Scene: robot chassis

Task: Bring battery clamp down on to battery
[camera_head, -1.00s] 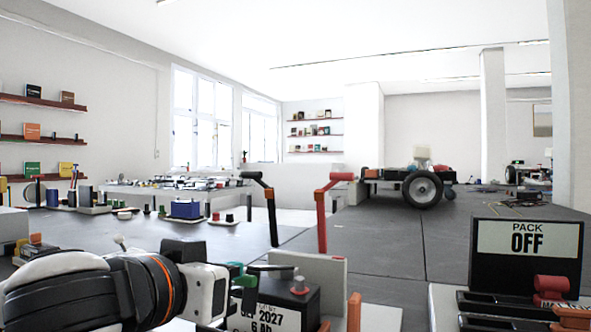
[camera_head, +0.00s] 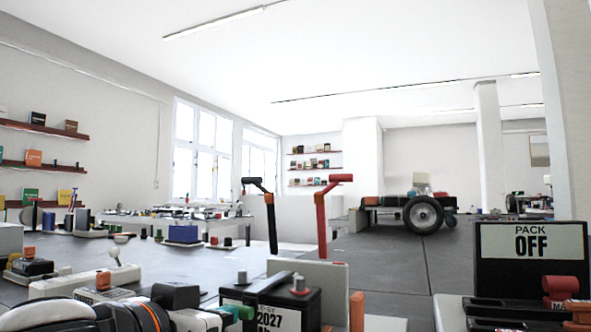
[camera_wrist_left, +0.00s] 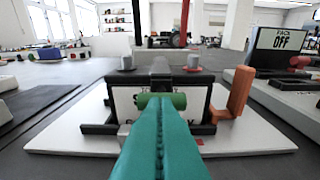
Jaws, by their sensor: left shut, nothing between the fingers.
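The battery (camera_head: 312,310) is a black box with a white dated label and two grey posts, one with a red collar. It also shows in the left wrist view (camera_wrist_left: 201,92). The battery clamp (camera_head: 273,279) is a black bar lying low across the battery top. In the left wrist view the bar (camera_wrist_left: 160,72) runs toward me and ends in a green cylindrical handle (camera_wrist_left: 172,101). My left gripper (camera_wrist_left: 160,112) has teal fingers, shut and empty, with tips at the handle; contact is unclear. In the head view this gripper (camera_head: 218,313) is low and partly hidden. My right gripper is out of view.
An orange upright piece (camera_wrist_left: 239,92) stands right of the battery on a white base plate (camera_wrist_left: 255,141). A "PACK OFF" panel (camera_head: 530,255) stands farther right. Black (camera_head: 270,225) and red (camera_head: 321,225) upright levers stand behind. A white-based switch unit (camera_head: 85,282) is at left.

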